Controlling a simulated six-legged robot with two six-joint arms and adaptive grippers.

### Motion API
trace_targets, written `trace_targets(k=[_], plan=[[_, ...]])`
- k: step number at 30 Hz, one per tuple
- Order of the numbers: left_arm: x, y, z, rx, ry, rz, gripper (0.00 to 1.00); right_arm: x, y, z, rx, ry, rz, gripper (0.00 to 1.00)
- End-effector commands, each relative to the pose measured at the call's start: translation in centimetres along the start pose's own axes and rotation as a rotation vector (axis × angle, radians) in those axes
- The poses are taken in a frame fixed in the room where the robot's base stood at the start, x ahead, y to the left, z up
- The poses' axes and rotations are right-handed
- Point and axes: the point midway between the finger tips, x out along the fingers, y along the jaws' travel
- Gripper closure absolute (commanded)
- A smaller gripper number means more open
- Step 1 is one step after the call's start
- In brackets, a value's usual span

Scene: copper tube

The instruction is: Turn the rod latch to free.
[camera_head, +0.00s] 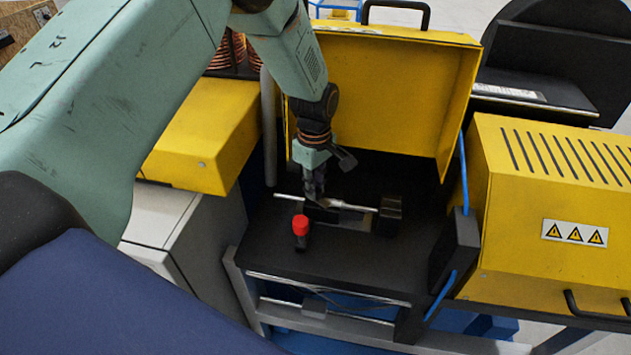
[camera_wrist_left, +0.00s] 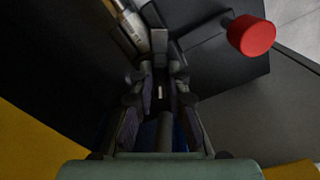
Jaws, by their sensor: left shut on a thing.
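A thin metal rod (camera_head: 346,206) lies across the black bench top inside the open yellow hood, running left to right into a dark block at its right. Its pale, thicker part also shows in the left wrist view (camera_wrist_left: 131,25). My left gripper (camera_head: 318,195) reaches down from above at the left part of the rod. In the left wrist view its fingers (camera_wrist_left: 160,75) are close together around a small dark part beside the rod, which I take to be the rod latch; the fingers hide most of it. My right gripper is in neither view.
A red knob (camera_head: 300,225) stands on the bench close in front of the gripper, and also shows in the left wrist view (camera_wrist_left: 251,36). The raised yellow hood (camera_head: 400,95) walls the back. A yellow vented housing (camera_head: 545,215) stands at right. Bare bench lies in front.

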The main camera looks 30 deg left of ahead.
Motion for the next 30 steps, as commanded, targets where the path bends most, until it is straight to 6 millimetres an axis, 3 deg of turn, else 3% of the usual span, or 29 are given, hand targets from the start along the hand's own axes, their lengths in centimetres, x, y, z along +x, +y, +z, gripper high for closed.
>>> trace_targets(k=[30], plan=[[-0.47, 0.17, -0.43, 0.906, 0.011, 0.012, 1.00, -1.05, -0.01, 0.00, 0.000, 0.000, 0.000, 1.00]])
